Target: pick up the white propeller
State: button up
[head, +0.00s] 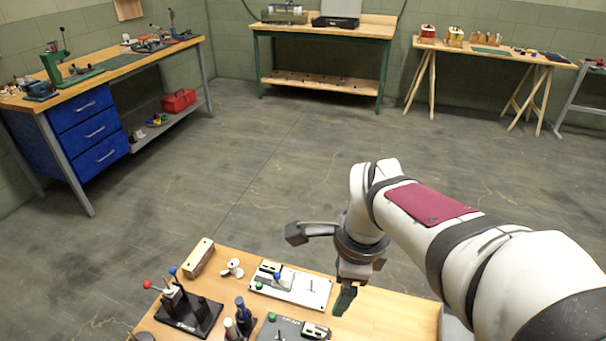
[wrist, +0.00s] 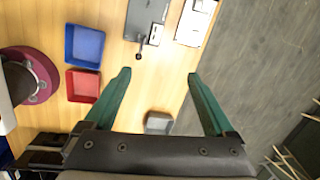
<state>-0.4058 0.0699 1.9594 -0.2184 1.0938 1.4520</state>
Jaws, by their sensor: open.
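A small white lobed thing (head: 233,268), which looks like the white propeller, lies on the near wooden table, between a wooden block and a white panel. I do not make it out in the wrist view. My gripper (wrist: 160,75) is open, with its two green fingers wide apart and nothing between them. In the head view my gripper (head: 345,299) hangs over the table, to the right of the propeller and clear of it.
The white panel (head: 312,294) lies between propeller and gripper. A wooden block (head: 198,257), a black lever unit (head: 190,315) and dark bottles (head: 243,314) stand nearby. The wrist view shows a blue tray (wrist: 85,45), a red tray (wrist: 83,86) and a grey box (wrist: 158,123).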

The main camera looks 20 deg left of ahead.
jog(key=w+a+f+m+y, duration=0.1)
jog(key=w+a+f+m, duration=0.2)
jog(key=a, duration=0.6)
jog(key=w+a+f+m+t, duration=0.1)
jog(key=a+f+m, duration=0.25)
jog(key=a, duration=0.55)
jog(key=w+a+f+m+y, duration=0.15)
jog(key=a+m, duration=0.25)
jog(key=a, duration=0.4)
jog(key=shift+t+h, duration=0.25)
jog(key=shift+t, duration=0.05)
jog(key=x, duration=1.6)
jog(key=shift+w+d+f, duration=0.1)
jog(key=shift+w+f, duration=0.1)
jog(key=shift+w, duration=0.25)
jog(key=c, duration=1.4)
jog(key=shift+r, duration=0.55)
notch_tip(320, 180, up, 3)
jog(key=shift+f, duration=0.1)
jog(key=w+d+r, duration=0.1)
jog(key=d+r, duration=0.1)
jog(key=d, duration=0.1)
jog(key=w+d+r, duration=0.1)
jog(key=d+r, duration=0.1)
jog(key=d, duration=0.2)
jog(key=w+d+r, duration=0.1)
jog(key=d+r, duration=0.2)
jog(key=d, duration=0.1)
jog(key=shift+w+d+r, duration=0.1)
jog(key=shift+d, duration=0.05)
